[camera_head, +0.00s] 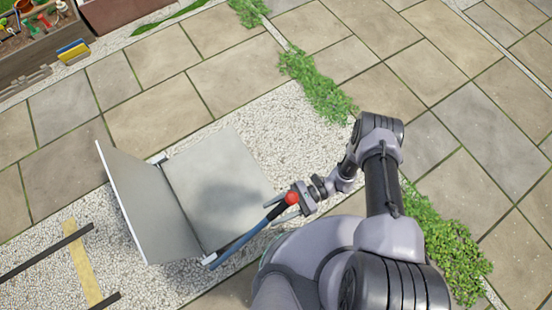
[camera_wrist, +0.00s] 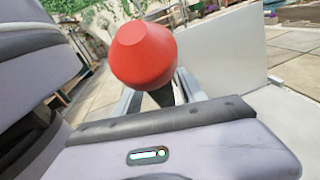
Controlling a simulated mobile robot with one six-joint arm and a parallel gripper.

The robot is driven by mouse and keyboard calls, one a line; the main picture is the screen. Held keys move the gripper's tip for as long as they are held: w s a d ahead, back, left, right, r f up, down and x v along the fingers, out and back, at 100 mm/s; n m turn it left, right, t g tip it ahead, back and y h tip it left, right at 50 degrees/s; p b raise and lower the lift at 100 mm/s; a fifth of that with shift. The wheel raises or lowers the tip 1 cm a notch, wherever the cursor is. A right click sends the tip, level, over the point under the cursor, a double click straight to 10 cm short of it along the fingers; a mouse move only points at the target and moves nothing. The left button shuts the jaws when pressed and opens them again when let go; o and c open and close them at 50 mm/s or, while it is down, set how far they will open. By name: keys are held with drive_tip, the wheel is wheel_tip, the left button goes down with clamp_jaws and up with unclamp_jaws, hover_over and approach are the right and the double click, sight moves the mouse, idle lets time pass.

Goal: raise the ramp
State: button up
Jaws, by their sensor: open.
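The ramp shows as a grey panel (camera_head: 150,205) standing up at a steep tilt along the left edge of a flat grey plate (camera_head: 218,175). In the wrist view the panel (camera_wrist: 222,50) stands upright behind the plate (camera_wrist: 290,112). A blue lever (camera_head: 240,240) with a red knob (camera_head: 292,198) runs along the plate's near edge. My gripper (camera_head: 284,207) is open at the knob end of the lever. In the wrist view the red knob (camera_wrist: 145,55) hides part of the fingers, which lie on either side of the lever's dark shaft. Contact cannot be told.
The plate lies on a pale gravel strip (camera_head: 270,120) in stone paving. Dark rails (camera_head: 45,252) and a yellow board (camera_head: 83,262) lie at lower left. Low green plants (camera_head: 318,85) border the gravel. A wooden planter with tools (camera_head: 40,50) is at upper left.

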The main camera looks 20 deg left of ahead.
drive_tip(key=v, duration=1.7)
drive_tip(key=shift+w+d, duration=0.15)
drive_tip(key=shift+d, duration=0.1)
drive_tip(key=shift+d+r, duration=0.1)
